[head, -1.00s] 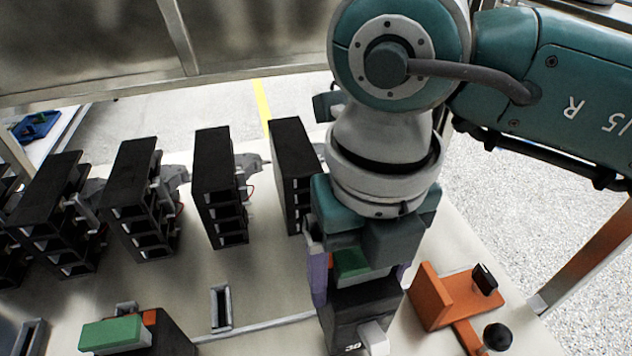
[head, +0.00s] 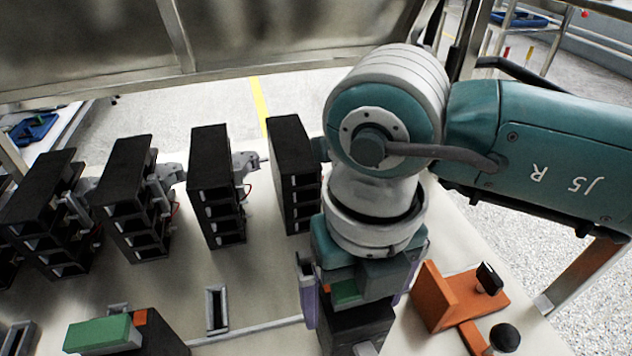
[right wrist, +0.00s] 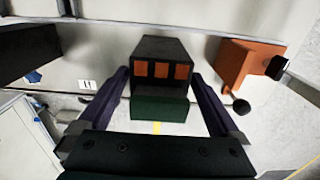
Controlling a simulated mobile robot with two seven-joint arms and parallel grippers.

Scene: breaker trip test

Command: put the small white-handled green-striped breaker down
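The small breaker (head: 350,322) is black with a green stripe and a white handle. It is below my right gripper in the head view, partly cut off by the bottom edge. It also shows in the right wrist view (right wrist: 161,50), with orange squares on its end and a green face. My right gripper (head: 358,310) is open. Its purple fingers stand on either side of the breaker, with narrow gaps. The breaker seems to rest on the pale table (head: 265,290), though its underside is hidden. My left gripper is not in view.
An orange fixture (head: 445,295) with black knobs stands close to the right. Several black racks (head: 215,180) line the back. A black block with a green part (head: 105,333) is at the lower left. A small grey slotted holder (head: 217,310) lies between.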

